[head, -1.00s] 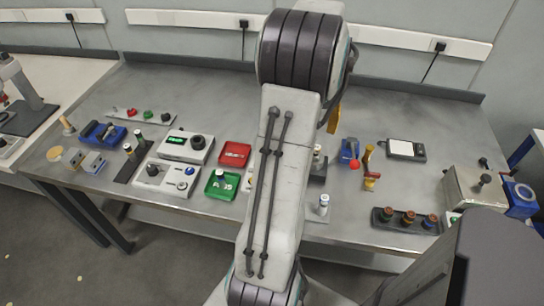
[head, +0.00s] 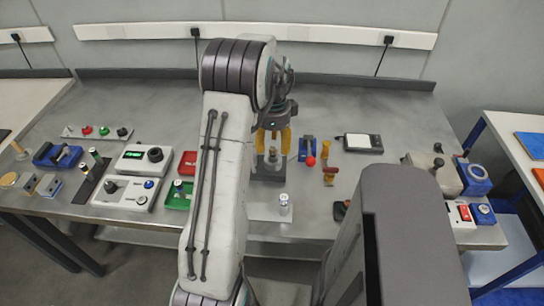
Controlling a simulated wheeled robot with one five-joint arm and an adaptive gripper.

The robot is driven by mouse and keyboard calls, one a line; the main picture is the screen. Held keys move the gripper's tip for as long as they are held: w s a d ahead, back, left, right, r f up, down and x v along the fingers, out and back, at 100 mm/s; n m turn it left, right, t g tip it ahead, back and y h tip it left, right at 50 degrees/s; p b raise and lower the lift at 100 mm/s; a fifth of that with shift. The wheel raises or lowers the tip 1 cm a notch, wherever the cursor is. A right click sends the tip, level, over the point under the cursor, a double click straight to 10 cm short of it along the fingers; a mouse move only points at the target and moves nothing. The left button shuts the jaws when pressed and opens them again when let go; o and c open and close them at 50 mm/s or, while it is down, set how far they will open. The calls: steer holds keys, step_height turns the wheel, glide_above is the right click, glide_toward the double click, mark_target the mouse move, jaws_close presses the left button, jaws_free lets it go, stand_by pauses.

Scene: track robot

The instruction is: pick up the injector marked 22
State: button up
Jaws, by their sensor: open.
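My gripper (head: 273,142) points down with its yellow fingers apart, over the back middle of the metal bench. Below it a grey metal piece stands on a dark base (head: 268,172); I cannot tell whether the fingers touch it. A small white-topped cylinder (head: 284,199) stands upright on a pale plate, in front of the gripper. Slim cylinders (head: 94,156) stand in a dark rack at the left. No number 22 is readable on anything, so I cannot tell which is the injector. A dark holder (head: 340,210) at the right is mostly hidden behind my dark body part.
A blue fixture with a red ball (head: 310,160), a yellow-red part (head: 329,176) and a scale (head: 362,143) lie right of the gripper. Control boxes (head: 143,158), a red tray (head: 188,164) and a green tray (head: 178,195) are at the left.

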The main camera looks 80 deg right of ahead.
mark_target(273, 148)
steer(key=shift+f, duration=1.75)
jaws_close()
